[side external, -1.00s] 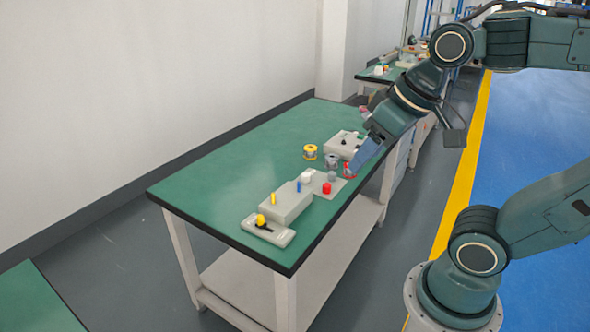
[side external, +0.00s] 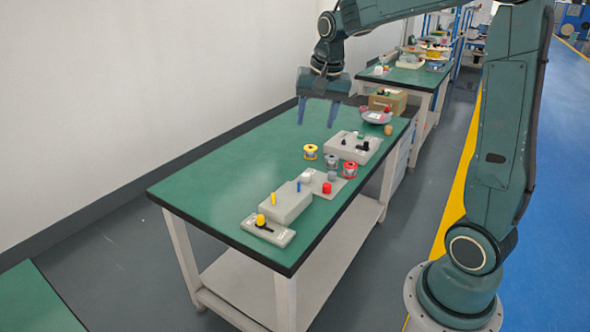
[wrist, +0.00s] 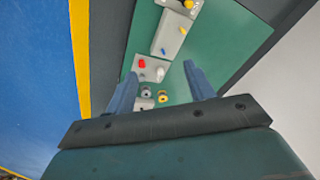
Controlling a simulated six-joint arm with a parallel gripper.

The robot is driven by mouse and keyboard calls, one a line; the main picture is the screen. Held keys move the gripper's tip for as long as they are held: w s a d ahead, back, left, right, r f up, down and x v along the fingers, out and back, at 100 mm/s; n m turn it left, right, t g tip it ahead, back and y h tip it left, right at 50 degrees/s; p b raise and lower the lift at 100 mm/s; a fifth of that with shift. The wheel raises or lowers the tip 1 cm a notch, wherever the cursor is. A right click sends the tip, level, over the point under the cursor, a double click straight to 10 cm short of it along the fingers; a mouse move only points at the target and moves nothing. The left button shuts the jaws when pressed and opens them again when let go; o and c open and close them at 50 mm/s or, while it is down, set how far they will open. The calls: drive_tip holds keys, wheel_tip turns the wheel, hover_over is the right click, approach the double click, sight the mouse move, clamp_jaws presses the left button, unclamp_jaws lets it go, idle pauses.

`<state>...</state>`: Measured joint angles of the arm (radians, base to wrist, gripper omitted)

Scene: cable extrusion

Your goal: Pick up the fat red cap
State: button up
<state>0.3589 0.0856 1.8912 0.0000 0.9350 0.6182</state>
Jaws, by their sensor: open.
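A fat red cap (side external: 327,188) stands on a flat grey plate (side external: 340,184) near the front edge of the green bench; it also shows in the wrist view (wrist: 142,63). A white cap (side external: 306,177) stands on the same plate. My gripper (side external: 318,112) is open and empty, high above the back part of the bench with its fingers pointing down, well away from the red cap. In the wrist view, the two blue fingers of my gripper (wrist: 161,70) are spread wide with nothing held between them.
Yellow (side external: 311,151), grey (side external: 331,161) and red (side external: 350,170) spools stand behind the plate. A grey box (side external: 290,206) with slim pegs lies to its left. A box with black parts (side external: 350,146) and a round dish (side external: 376,118) are farther back. The bench's left side is clear.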

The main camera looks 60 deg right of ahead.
drive_tip(key=w+d+f+m+g, duration=0.1)
drive_tip(key=w+d+f+m, duration=0.45)
drive_tip(key=d+f, duration=0.45)
drive_tip(key=m+g+y, duration=0.1)
drive_tip(key=m, duration=0.3)
hover_over(327, 185)
drive_tip(key=shift+d+f, duration=0.2)
drive_tip(key=shift+f, duration=8.9)
drive_tip(key=shift+f, duration=0.1)
drive_tip(key=shift+a+f, duration=0.1)
drive_tip(key=shift+f, duration=2.4)
drive_tip(key=c, duration=1)
